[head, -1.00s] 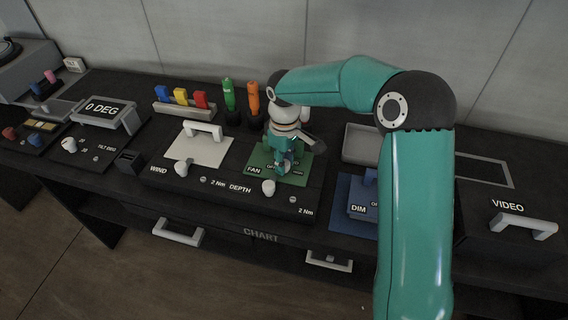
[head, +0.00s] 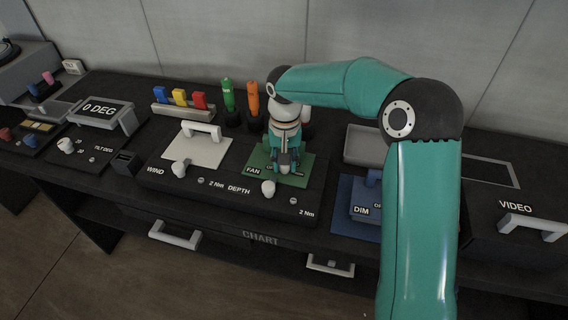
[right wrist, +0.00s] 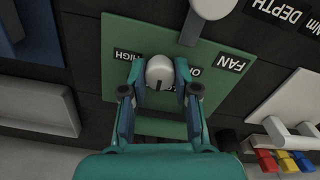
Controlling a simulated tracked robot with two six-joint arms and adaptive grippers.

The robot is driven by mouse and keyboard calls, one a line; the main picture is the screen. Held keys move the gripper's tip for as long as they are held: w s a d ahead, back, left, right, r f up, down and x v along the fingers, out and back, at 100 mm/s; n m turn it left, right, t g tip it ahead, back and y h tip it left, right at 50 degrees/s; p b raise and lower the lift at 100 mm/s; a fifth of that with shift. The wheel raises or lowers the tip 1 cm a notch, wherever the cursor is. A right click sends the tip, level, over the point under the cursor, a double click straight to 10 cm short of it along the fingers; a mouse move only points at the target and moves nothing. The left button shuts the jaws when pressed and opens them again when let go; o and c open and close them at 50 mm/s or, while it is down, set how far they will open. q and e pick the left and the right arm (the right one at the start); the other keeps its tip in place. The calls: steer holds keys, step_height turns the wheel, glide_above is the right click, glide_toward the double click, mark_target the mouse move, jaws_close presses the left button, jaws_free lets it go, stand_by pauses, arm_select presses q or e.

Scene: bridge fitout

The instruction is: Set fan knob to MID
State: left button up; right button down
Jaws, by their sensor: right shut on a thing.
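The green fan panel (head: 262,161) lies on the dark console, with a FAN label on its front left. In the right wrist view the panel (right wrist: 120,75) appears upside down, with HIGH at the left and a partly hidden OFF label at the right. The round pale fan knob (right wrist: 160,71) stands between them, with a short dark line on its top. My right gripper (right wrist: 160,88) points down, shut on the knob, one finger on each side. In the head view the right gripper (head: 286,168) covers the knob. No MID label is readable. My left gripper is out of view.
The WIND knob (head: 179,169) and DEPTH knob (head: 268,188) stand close in front. Green (head: 228,96) and orange (head: 253,98) handled tools stand behind. A blue DIM panel (head: 346,216) and a grey tray (head: 362,143) are to the right.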

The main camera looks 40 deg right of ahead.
steer(key=m+b, duration=0.1)
steer(key=m, duration=0.5)
steer(key=shift+m, duration=0.3)
stand_by(0.4)
steer(key=c, duration=0.9)
jaws_free()
steer(key=shift+o, duration=0.2)
steer(key=shift+r, duration=0.1)
step_height(320, 180, up, 12)
